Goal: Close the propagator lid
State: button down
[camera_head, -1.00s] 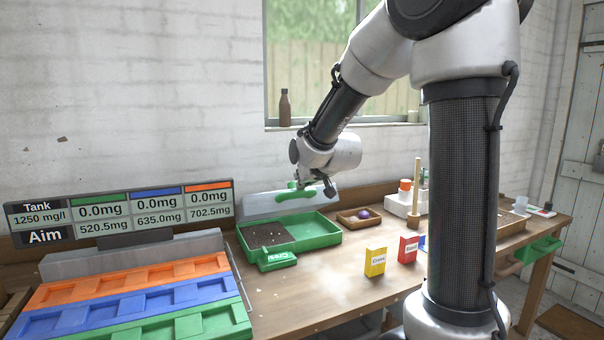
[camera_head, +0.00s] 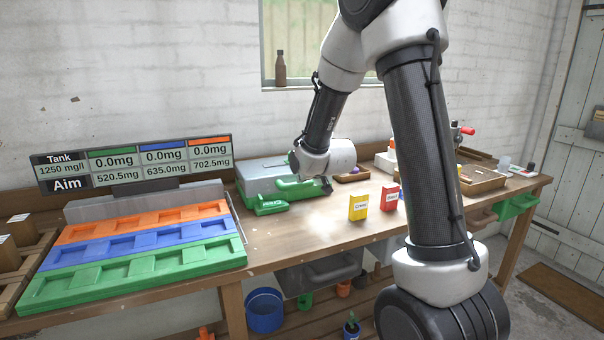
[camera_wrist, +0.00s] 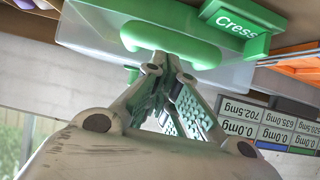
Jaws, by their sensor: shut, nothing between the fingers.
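The propagator in the head view is a green tray under a grey, see-through lid (camera_head: 260,177). The lid lies down over the tray and looks level; whether its rim is fully seated cannot be told. Its green handle (camera_head: 298,189) faces the front, and also shows in the wrist view (camera_wrist: 170,42). A green label block reading Cress (camera_wrist: 236,28) sits at the tray's front, also in the head view (camera_head: 271,205). My gripper (camera_wrist: 160,66) is shut and empty, its tips close against the handle; contact is unclear. My wrist hides part of the lid's right side.
A yellow packet (camera_head: 358,207) and a red packet (camera_head: 389,197) stand on the bench right of the propagator. The dosing trays (camera_head: 140,245) and display board (camera_head: 130,163) are at left. A bottle (camera_head: 280,68) stands on the windowsill. Bare bench lies in front.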

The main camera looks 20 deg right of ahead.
jog(key=s+r, duration=0.3)
jog(key=s, duration=0.6)
jog(key=s+f+g, duration=0.1)
jog(key=f, duration=0.1)
jog(key=s+f+g, duration=0.1)
jog(key=s+f, duration=0.1)
jog(key=s+f+g, duration=0.1)
jog(key=s+f, duration=0.1)
jog(key=shift+f+g, duration=0.25)
jog(key=shift+g, duration=0.05)
jog(key=s+g, duration=0.1)
jog(key=s, duration=0.1)
jog(key=s+f+g, duration=0.1)
jog(key=s, duration=0.1)
jog(key=shift+s+a+f, duration=0.1)
jog(key=shift+s, duration=0.05)
jog(key=s+r+g, duration=0.1)
jog(key=s+r, duration=0.6)
jog(key=s, duration=0.3)
jog(key=s+r+g, duration=0.1)
jog(key=s+r, duration=0.6)
jog(key=s, duration=0.4)
jog(key=shift+s+d, duration=0.25)
jog(key=shift+d, duration=0.05)
